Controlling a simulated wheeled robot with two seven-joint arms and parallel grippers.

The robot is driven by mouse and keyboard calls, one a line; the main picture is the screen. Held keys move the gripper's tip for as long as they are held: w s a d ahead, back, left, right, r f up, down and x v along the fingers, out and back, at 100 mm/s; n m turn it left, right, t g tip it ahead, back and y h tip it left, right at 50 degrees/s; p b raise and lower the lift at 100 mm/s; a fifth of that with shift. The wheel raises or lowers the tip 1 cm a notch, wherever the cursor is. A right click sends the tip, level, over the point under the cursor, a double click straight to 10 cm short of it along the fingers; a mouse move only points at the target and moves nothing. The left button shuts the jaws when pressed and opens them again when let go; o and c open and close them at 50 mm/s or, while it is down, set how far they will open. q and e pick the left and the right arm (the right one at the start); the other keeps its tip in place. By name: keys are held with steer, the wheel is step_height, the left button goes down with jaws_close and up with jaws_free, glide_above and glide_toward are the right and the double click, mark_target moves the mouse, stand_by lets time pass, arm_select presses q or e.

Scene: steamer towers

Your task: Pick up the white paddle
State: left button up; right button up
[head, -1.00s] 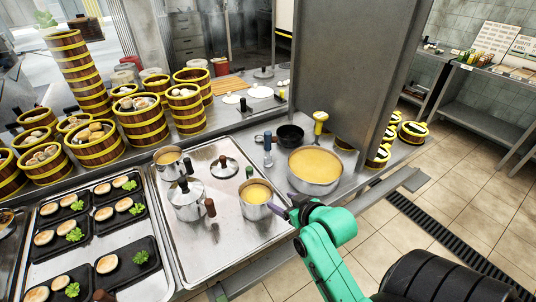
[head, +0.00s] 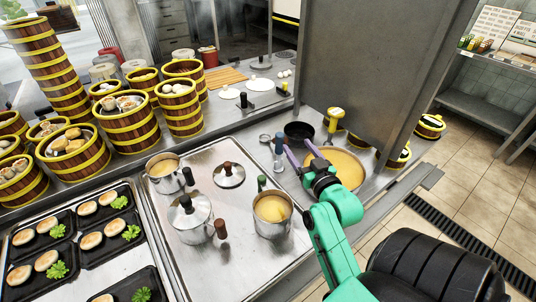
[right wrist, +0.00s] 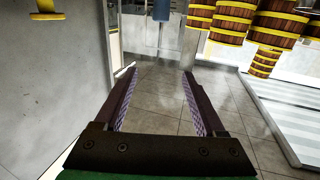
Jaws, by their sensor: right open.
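Two flat white round pieces lie on the back counter in the head view, one at the left (head: 229,93) and one at the right (head: 261,84). I cannot tell for sure which is the white paddle. My right gripper (head: 298,146) is open and empty, pointing away over the far left side of the large pot of yellow liquid (head: 345,168). It is well short of the white pieces. In the right wrist view its two fingers (right wrist: 158,85) stand apart with nothing between them. My left gripper is not in view.
A blue-grey handled utensil (head: 278,150) stands just left of my right gripper. A black bowl (head: 298,131) and a yellow-handled tool (head: 335,117) are close by. A tall metal panel (head: 375,75) rises at the right. Bamboo steamers (head: 128,122) stand at the left.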

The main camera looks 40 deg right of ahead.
steer(key=b, duration=0.5)
glide_toward(281, 139)
steer(key=p+x, duration=0.3)
steer(key=x, duration=0.8)
steer(key=shift+w+d+f, duration=0.1)
steer(key=shift+w+d, duration=0.05)
steer(key=shift+w+f, duration=0.1)
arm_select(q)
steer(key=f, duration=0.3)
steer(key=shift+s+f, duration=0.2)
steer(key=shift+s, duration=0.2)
arm_select(e)
jaws_close()
